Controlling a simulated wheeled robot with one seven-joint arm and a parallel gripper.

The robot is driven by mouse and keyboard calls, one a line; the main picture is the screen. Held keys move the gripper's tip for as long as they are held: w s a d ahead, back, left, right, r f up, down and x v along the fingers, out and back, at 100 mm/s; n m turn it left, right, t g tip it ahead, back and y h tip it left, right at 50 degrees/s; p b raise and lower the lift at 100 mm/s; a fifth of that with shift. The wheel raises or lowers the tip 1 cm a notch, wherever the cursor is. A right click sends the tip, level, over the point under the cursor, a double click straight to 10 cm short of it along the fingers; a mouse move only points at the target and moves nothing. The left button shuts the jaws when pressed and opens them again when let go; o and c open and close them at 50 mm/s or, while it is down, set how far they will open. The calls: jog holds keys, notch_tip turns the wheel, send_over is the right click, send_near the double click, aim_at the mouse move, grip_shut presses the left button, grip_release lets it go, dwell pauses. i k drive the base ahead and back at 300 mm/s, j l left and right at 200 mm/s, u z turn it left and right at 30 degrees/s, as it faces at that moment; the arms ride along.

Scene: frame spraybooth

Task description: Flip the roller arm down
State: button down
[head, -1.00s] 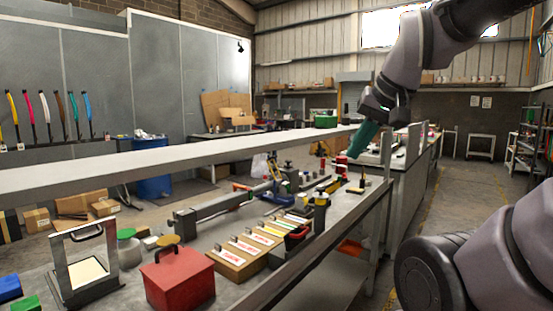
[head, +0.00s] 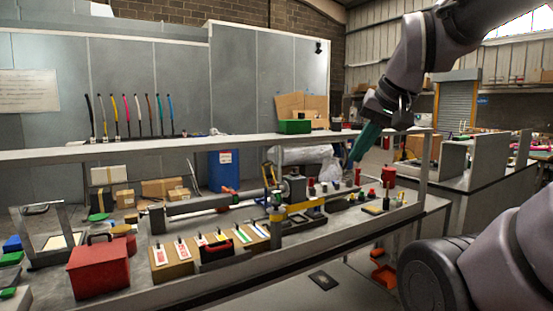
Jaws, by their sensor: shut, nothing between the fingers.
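What looks like the roller arm is a long grey bar (head: 198,205) lying low and roughly level along the bench. My gripper (head: 354,163), with teal fingers, is shut and empty. It points down above the right part of the bench, right of the mechanism in the picture and apart from the bar.
A long grey shelf (head: 230,142) runs above the bench. A red box (head: 98,268), a metal frame (head: 22,240) and a wooden card block (head: 170,268) stand at the left. A post (head: 421,160) rises at the right.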

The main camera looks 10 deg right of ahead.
aim_at(270, 175)
jog(key=l+u, duration=0.2)
jog(key=l, duration=0.5)
jog(key=k+l+u, duration=0.2)
jog(key=l, duration=0.5)
jog(key=i+j, duration=0.1)
jog(key=i, duration=0.4)
jog(key=i+j, duration=0.15)
jog(key=i, duration=0.35)
jog(key=i+j, duration=0.1)
jog(key=i, duration=0.4)
